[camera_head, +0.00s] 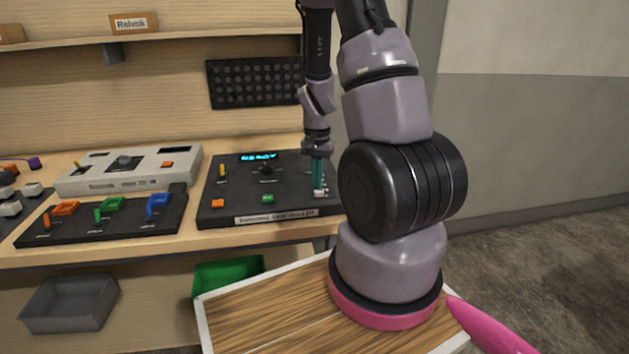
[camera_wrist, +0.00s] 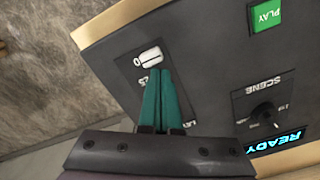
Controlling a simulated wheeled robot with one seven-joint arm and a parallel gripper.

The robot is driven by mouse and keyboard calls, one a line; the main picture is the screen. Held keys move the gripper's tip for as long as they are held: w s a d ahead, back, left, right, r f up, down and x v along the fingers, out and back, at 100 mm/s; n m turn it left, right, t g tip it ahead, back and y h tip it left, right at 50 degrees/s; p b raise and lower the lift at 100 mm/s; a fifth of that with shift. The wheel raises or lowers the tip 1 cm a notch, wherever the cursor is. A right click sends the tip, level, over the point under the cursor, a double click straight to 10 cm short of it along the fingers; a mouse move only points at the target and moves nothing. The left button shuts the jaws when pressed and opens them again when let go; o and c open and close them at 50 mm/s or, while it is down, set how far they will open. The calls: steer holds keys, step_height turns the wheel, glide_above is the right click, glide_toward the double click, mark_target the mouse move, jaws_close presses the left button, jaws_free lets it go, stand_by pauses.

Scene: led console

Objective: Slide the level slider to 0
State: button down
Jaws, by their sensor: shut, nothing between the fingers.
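The black console (camera_head: 237,190) lies on the workbench with a lit READY display (camera_head: 259,156). The level slider's pale cap (camera_wrist: 151,58) sits at the end of its panel beside the printed 0, in the wrist view. It also shows as a small pale piece below the fingers in the head view (camera_head: 320,194). My gripper (camera_wrist: 160,72), with teal fingers, is shut and empty, its tips right by the cap. I cannot tell whether they touch it. The fingers cover part of the slider's track and label. My gripper points down over the console's right side (camera_head: 318,187).
A panel with coloured levers (camera_head: 120,218) and a grey box (camera_head: 130,170) stand to the left. The console's edge is close to the slider.

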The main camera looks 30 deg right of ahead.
steer(key=shift+w+d+r, duration=0.15)
steer(key=shift+w+r, duration=0.4)
steer(key=shift+r, duration=0.05)
step_height(320, 180, up, 7)
steer(key=shift+f, duration=0.15)
stand_by(0.3)
stand_by(0.5)
step_height(320, 180, up, 10)
steer(key=n+t, duration=0.1)
steer(key=t, duration=0.1)
glide_above(306, 195)
steer(key=s+a+r+n+t+y, duration=0.1)
steer(key=s+a+r+n+t, duration=0.1)
steer(key=s+a+r, duration=0.2)
steer(key=s+a+r+n+t+y, duration=0.1)
steer(key=s+a+r+n+t, duration=0.1)
steer(key=s+r, duration=0.7)
steer(key=shift+s+a+r+t, duration=0.35)
steer(key=shift+a+r+t, duration=0.25)
steer(key=shift+a+r, duration=0.95)
steer(key=shift+d+r, duration=0.35)
steer(key=shift+d, duration=0.1)
stand_by(2.0)
